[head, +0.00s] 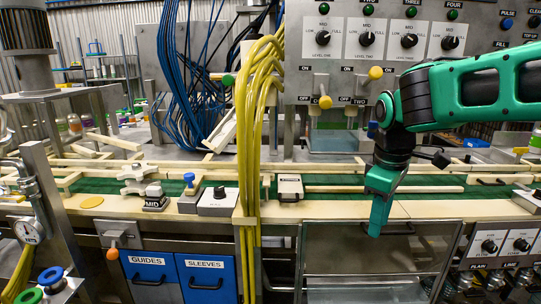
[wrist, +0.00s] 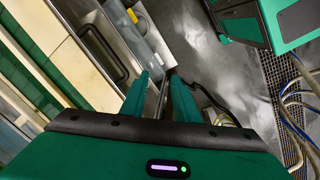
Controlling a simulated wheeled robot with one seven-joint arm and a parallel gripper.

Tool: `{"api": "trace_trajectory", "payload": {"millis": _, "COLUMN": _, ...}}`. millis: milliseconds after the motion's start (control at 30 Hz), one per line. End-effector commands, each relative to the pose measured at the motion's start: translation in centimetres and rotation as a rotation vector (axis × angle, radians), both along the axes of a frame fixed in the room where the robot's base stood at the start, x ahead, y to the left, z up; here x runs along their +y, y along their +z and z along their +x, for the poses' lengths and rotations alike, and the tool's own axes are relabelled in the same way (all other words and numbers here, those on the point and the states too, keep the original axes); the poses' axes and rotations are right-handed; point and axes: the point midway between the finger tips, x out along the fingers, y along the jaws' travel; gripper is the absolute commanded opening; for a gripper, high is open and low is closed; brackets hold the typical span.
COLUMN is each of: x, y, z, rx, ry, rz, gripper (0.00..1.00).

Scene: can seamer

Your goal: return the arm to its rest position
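My green arm (head: 480,90) reaches in from the right in the head view and bends down at a black wrist joint. My gripper (head: 377,228) points downward in front of the machine's front edge, over the clear-fronted cabinet. In the wrist view my gripper (wrist: 161,80) shows two green fingers with a gap between them. Nothing is seen held between them. In the head view the fingers overlap, so their gap is hidden there.
The control panel (head: 375,45) with knobs and switches stands behind my arm. Yellow cables (head: 250,130) hang left of my gripper. A conveyor with a green belt (head: 340,180) runs behind it. Blue drawers (head: 205,278) are at lower left. Grey floor (wrist: 215,65) shows in the wrist view.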

Motion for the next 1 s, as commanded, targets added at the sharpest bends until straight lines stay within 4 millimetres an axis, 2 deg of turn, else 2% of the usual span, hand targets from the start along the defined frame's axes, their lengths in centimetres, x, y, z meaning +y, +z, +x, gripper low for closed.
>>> {"api": "trace_trajectory", "payload": {"millis": 33, "x": -2.8, "y": -0.4, "z": -1.6, "rx": 0.003, "ry": -0.117, "rz": 0.009, "gripper": 0.28}}
{"api": "trace_trajectory", "payload": {"millis": 100, "x": -6.4, "y": -1.3, "z": -4.4, "rx": 0.010, "ry": -0.306, "rz": 0.024, "gripper": 0.28}}
{"api": "trace_trajectory", "payload": {"millis": 200, "x": -10.8, "y": -2.9, "z": -9.0, "rx": 0.022, "ry": -0.588, "rz": 0.049, "gripper": 0.28}}
{"api": "trace_trajectory", "payload": {"millis": 333, "x": -14.5, "y": -5.1, "z": -15.1, "rx": 0.036, "ry": -0.927, "rz": 0.082, "gripper": 0.28}}
{"api": "trace_trajectory", "payload": {"millis": 400, "x": -15.5, "y": -6.2, "z": -18.0, "rx": 0.043, "ry": -1.081, "rz": 0.098, "gripper": 0.28}}
{"api": "trace_trajectory", "payload": {"millis": 500, "x": -16.2, "y": -7.5, "z": -21.0, "rx": 0.052, "ry": -1.245, "rz": 0.115, "gripper": 0.28}}
{"api": "trace_trajectory", "payload": {"millis": 600, "x": -16.5, "y": -8.2, "z": -22.7, "rx": 0.058, "ry": -1.344, "rz": 0.126, "gripper": 0.28}}
{"api": "trace_trajectory", "payload": {"millis": 700, "x": -16.5, "y": -8.6, "z": -23.4, "rx": 0.061, "ry": -1.384, "rz": 0.130, "gripper": 0.28}}
{"api": "trace_trajectory", "payload": {"millis": 1000, "x": -16.5, "y": -8.6, "z": -23.4, "rx": 0.061, "ry": -1.386, "rz": 0.131, "gripper": 0.28}}
